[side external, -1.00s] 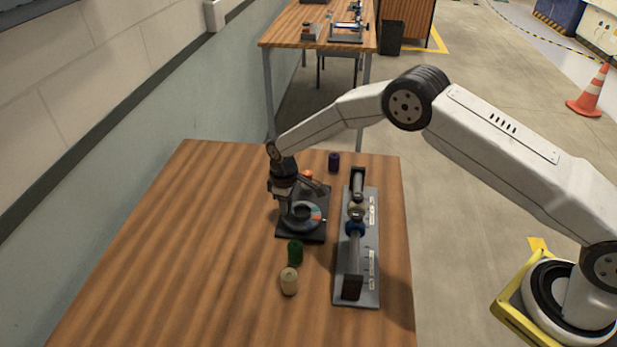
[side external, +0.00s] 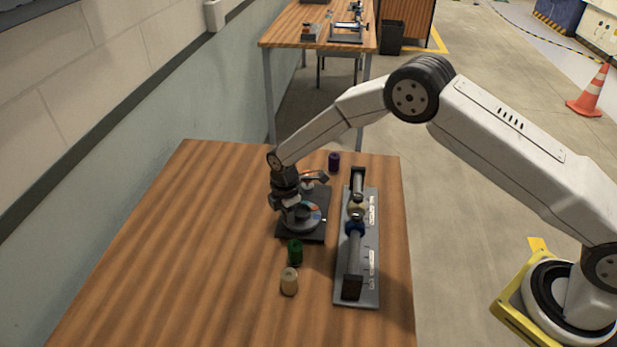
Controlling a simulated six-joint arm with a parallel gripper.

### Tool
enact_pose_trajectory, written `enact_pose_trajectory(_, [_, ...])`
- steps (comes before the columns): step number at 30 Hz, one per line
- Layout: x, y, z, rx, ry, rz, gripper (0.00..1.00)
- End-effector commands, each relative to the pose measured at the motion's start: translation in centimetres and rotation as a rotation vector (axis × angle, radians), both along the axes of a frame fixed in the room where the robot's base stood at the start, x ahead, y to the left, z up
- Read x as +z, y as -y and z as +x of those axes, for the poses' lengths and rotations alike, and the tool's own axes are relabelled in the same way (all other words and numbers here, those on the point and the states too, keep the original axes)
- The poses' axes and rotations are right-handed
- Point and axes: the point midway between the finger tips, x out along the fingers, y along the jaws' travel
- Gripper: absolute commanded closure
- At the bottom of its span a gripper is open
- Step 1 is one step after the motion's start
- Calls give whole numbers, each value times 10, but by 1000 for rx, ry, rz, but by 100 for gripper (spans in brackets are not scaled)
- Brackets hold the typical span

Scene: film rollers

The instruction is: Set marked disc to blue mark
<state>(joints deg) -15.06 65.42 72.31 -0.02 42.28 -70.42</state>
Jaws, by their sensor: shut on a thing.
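The marked disc (side external: 300,219) is a grey dial with coloured marks, orange and blue among them, on a dark square base (side external: 312,235). My gripper (side external: 299,212) points down over the disc and is shut on a part of it. The gripper covers the disc's centre and far-left side. The view is too small to tell which mark the disc's pointer lines up with.
A purple roller (side external: 334,161) stands behind. The table's left side is clear.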

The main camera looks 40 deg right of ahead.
Motion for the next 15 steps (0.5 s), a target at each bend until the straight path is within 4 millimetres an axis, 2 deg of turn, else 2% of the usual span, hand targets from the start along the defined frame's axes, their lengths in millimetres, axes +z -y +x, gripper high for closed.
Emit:
enact_pose_trajectory(6, [1, 0, -3, 76, 1, 1, 100])
enact_pose_trajectory(15, [1, 0, -4, 98, 1, 0, 100])
